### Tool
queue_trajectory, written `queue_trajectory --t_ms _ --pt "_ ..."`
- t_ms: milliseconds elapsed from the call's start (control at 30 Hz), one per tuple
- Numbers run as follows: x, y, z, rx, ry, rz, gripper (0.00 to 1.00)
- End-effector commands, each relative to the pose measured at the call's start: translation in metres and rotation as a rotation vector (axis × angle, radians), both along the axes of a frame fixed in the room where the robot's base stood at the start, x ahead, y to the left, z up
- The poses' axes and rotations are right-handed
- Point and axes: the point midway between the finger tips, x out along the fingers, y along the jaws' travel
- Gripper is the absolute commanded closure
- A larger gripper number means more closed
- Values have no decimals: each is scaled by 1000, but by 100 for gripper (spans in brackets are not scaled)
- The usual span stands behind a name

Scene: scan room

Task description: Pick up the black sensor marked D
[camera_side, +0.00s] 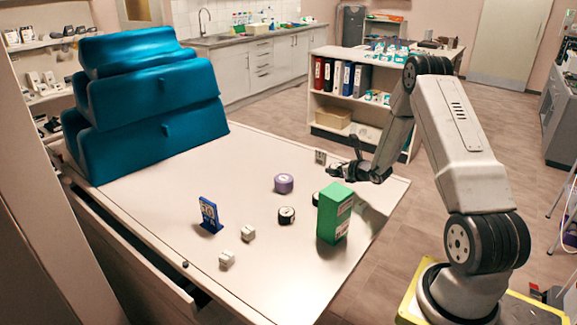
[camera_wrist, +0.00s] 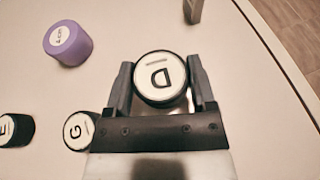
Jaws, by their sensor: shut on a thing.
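The black sensor marked D (camera_wrist: 160,76) has a white round top with a dark letter D. In the wrist view it sits between the two fingers of my gripper (camera_wrist: 161,88), which are shut on its sides. In the side view my gripper (camera_side: 343,172) is near the table's right edge, behind the green box. There the held sensor is hard to tell from the dark fingers, and I cannot tell whether it touches the table. A black sensor marked G (camera_wrist: 79,130) is close to the left of the gripper. Another black sensor (camera_wrist: 16,130) lies at the far left.
A purple round piece (camera_side: 283,183) stands left of my gripper. A green box (camera_side: 334,214) stands in front of it, and a small grey block (camera_side: 320,157) behind. A blue stand (camera_side: 209,215) and white blocks (camera_side: 248,233) are farther left. Teal cushions (camera_side: 150,100) fill the table's back left.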

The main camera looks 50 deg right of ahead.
Motion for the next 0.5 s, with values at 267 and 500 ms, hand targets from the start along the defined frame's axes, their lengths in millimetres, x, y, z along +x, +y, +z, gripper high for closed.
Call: queue_trajectory --t_ms 267,500 --pt "-25 16 37 -3 -2 -2 100" --pt "-54 36 58 0 -1 -2 100"
